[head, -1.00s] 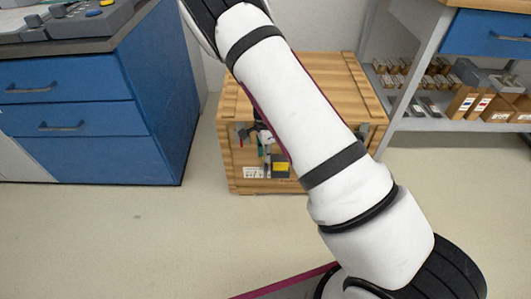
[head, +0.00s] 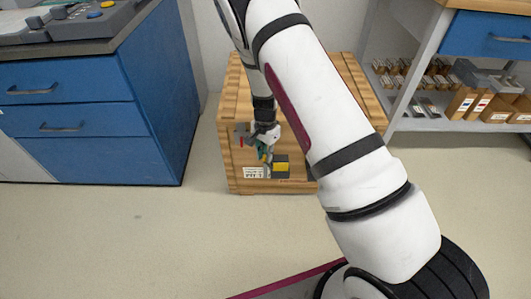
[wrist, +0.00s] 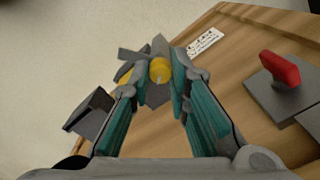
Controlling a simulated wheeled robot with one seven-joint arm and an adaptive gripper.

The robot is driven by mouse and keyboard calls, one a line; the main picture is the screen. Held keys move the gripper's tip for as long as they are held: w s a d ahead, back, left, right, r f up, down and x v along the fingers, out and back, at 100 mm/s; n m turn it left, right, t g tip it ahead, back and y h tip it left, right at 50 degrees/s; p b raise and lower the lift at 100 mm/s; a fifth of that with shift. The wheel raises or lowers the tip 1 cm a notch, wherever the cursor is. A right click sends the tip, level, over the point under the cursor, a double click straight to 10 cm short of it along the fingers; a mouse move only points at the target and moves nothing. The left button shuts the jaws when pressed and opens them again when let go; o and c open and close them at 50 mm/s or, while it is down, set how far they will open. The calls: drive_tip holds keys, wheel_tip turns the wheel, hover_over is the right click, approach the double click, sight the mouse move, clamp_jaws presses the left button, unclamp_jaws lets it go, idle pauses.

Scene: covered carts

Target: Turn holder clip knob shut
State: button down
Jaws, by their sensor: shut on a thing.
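The holder clip knob appears to be the yellow part (wrist: 160,70) with grey, bar-like pieces around it, seen in the wrist view. My gripper (wrist: 152,80) has its teal-padded fingers closed about it, one on each side. In the head view my gripper (head: 265,151) points down at the front face of the wooden crate (head: 232,105). A yellow part on a dark block (head: 281,167) shows just right of and below it. The fingers hide part of the knob, so its turn angle is hard to read.
A red knob on a grey plate (wrist: 281,70) stands on the crate's face beside my gripper. A white label (wrist: 205,42) is near it. A blue drawer cabinet (head: 80,110) is at left, and shelves with boxes (head: 455,105) are at right.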

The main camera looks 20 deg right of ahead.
sight(265, 156)
drive_tip(key=n, duration=0.4)
drive_tip(key=shift+w+n, duration=0.1)
drive_tip(key=shift+n, duration=0.2)
drive_tip(key=shift+n+p, duration=0.4)
drive_tip(key=shift+n, duration=2.2)
drive_tip(key=c, duration=1.5)
unclamp_jaws()
wheel_tip(265, 156, up, 12)
drive_tip(key=shift+r, duration=0.1)
